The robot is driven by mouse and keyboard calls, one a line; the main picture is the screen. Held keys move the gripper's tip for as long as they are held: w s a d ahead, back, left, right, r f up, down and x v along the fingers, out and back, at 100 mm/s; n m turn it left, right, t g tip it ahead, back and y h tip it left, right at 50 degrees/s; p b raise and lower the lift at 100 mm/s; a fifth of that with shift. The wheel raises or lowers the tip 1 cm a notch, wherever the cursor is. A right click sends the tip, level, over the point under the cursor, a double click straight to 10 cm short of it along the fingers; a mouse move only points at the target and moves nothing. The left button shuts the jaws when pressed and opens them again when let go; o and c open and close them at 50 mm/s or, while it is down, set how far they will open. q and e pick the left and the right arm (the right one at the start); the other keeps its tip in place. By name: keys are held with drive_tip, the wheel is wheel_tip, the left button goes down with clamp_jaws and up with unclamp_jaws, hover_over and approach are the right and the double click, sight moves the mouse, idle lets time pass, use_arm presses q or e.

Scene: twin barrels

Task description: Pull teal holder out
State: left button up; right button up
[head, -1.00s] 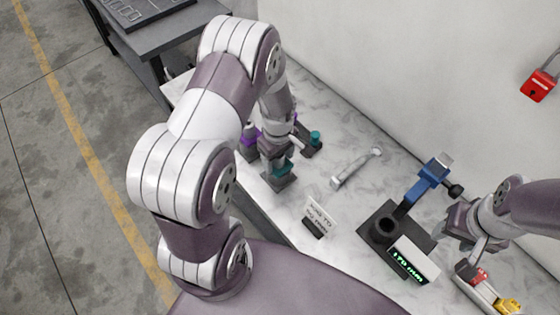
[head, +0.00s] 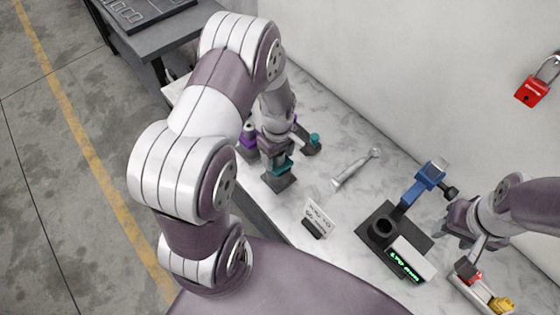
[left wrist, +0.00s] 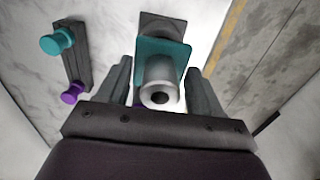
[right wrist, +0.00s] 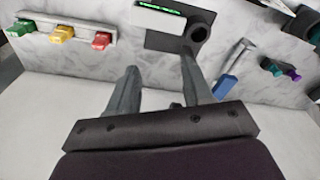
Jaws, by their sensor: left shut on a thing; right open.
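The teal holder (head: 282,169) stands on a dark block near the table's front left edge. In the left wrist view its teal plate (left wrist: 165,56) lies behind a silver cylinder (left wrist: 160,82) with a dark bore, between my fingers. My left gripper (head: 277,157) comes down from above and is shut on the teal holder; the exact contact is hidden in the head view. A purple part (head: 248,137) is partly hidden behind my left gripper. My right gripper (head: 458,245) is open and empty at the right side of the table; it also shows in the right wrist view (right wrist: 160,64).
A dark bar with teal and purple knobs (left wrist: 74,62) lies beside the holder.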

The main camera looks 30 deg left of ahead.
use_arm(q)
drive_tip(key=shift+r+p, duration=2.25)
drive_tip(key=shift+r, duration=0.55)
drive_tip(key=shift+f, duration=0.15)
